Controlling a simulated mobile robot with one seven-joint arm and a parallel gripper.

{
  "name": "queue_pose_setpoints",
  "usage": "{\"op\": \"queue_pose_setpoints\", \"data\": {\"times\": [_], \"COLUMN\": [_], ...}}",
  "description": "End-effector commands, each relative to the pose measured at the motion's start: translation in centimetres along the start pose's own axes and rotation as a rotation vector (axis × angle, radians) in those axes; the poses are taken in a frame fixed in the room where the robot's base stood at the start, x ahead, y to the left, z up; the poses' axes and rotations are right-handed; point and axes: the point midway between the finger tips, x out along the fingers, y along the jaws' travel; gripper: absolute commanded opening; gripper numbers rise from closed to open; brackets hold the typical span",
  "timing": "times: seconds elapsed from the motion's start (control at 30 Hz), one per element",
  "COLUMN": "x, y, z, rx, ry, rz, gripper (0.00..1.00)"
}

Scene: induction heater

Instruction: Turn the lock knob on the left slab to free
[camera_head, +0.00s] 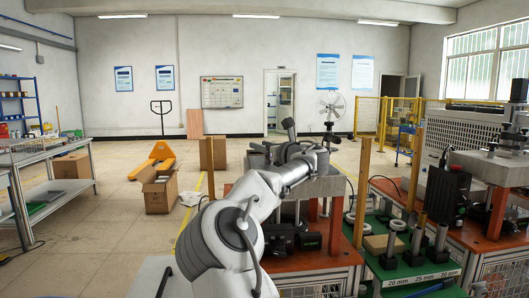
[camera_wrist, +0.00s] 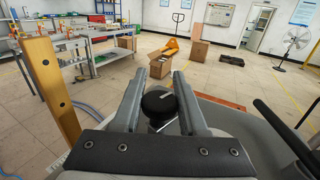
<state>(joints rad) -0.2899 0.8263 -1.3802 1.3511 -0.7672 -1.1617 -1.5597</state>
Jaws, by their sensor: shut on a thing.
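The lock knob (camera_wrist: 158,103) is a round black knob with a pale line across its top. It stands on a short silver stem between the two grey fingers of my gripper (camera_wrist: 159,76). My gripper is shut on the knob, with the fingertips reaching past it. In the head view my gripper (camera_head: 290,150) is at the top of the grey left slab (camera_head: 322,187). The knob cannot be made out there, behind my arm and gripper. The wording around the knob cannot be read.
A wooden post (camera_head: 362,190) stands right of the left slab, and another (camera_wrist: 52,85) is close in the wrist view. A second grey slab (camera_head: 490,168) stands at the right. Open floor with cardboard boxes (camera_head: 160,190) lies left.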

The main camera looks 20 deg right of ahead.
Motion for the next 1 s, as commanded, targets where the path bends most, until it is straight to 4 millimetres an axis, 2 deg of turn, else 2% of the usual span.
{"op": "queue_pose_setpoints", "data": {"times": [0.4, 0.97, 1.0], "x": [-0.03, 0.03, 0.03], "y": [0.52, 0.72, 0.72], "z": [-0.04, -0.06, -0.06], "rx": [0.0, 0.001, 0.001], "ry": [0.001, 0.002, 0.002], "rz": [0.191, 0.219, 0.219], "gripper": [0.0, 0.0, 0.47]}}
